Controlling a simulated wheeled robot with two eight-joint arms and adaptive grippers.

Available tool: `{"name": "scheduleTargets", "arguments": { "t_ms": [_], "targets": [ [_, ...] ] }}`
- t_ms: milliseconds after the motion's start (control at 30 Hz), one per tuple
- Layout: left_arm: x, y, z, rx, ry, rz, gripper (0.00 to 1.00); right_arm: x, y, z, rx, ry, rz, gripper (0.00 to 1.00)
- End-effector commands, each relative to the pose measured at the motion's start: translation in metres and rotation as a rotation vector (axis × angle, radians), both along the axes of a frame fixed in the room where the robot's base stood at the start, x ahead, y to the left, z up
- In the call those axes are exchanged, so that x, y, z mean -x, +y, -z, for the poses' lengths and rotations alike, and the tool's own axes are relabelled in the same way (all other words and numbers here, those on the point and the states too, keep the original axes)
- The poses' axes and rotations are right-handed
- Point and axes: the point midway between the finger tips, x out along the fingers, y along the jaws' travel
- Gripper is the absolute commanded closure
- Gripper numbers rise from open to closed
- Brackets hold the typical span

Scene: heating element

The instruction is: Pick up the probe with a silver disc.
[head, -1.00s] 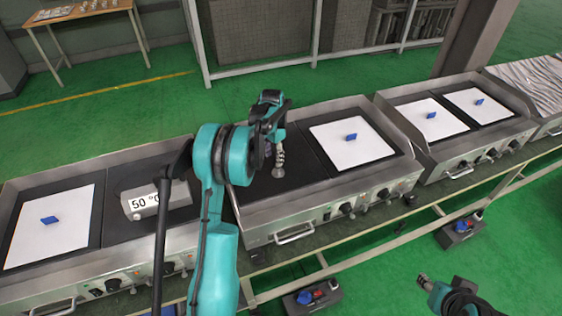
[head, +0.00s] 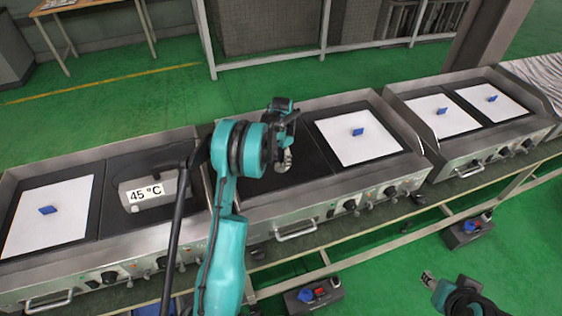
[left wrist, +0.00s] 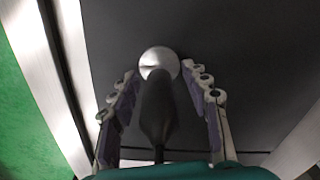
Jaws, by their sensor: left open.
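The probe shows in the left wrist view as a round silver disc (left wrist: 158,62) with a black tapering handle (left wrist: 157,108) running back towards my palm. My left gripper (left wrist: 160,85) is open, with one finger on each side of the handle. Gaps show between the fingers and the handle near the disc; contact deeper in cannot be seen. In the head view my left gripper (head: 286,158) points down over the dark bare plate of the middle griddle, and the probe is mostly hidden there. My right gripper (head: 429,278) is low at the right, its jaws unclear.
A grey box (head: 150,190) reading 45 °C sits on the left griddle (head: 75,278). White sheets (head: 372,143) with blue pieces (head: 358,132) lie on several griddle plates. The middle griddle's metal rim (head: 325,103) stands around the plate. Knobs line its front.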

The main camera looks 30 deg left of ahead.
Motion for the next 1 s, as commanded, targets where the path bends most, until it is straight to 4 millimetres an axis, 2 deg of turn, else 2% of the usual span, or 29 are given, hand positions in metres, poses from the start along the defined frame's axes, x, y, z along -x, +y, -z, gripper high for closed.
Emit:
{"name": "scheduleTargets", "arguments": {
  "t_ms": [33,67,200,233,667,767,967,1000],
  "targets": [
    [0.000,0.000,-0.001,0.000,0.000,0.000,0.53,0.000,0.000,-0.001,0.000,0.000,0.000,0.60],
    [0.000,0.000,-0.001,0.000,0.000,0.000,0.58,0.000,0.000,-0.001,0.000,0.000,0.000,0.60],
    [0.000,0.000,-0.001,0.000,0.000,0.000,0.95,0.000,0.000,-0.001,0.000,0.000,0.000,0.60],
    [0.000,0.000,-0.001,0.000,0.000,0.000,1.00,0.000,0.000,-0.001,0.000,0.000,0.000,0.60],
    [0.000,0.000,-0.006,0.000,0.000,0.000,1.00,0.000,0.000,-0.002,0.000,0.000,0.000,0.60],
    [0.000,0.000,-0.015,0.000,0.000,0.000,1.00,0.000,0.000,-0.006,0.000,0.000,0.000,0.60],
    [0.000,-0.001,-0.048,0.000,0.000,0.000,1.00,0.000,0.000,-0.018,0.000,0.000,0.000,0.60],
    [0.002,-0.011,-0.051,0.000,0.000,0.003,1.00,0.000,0.000,-0.019,0.000,0.000,0.000,0.60]
  ]
}}
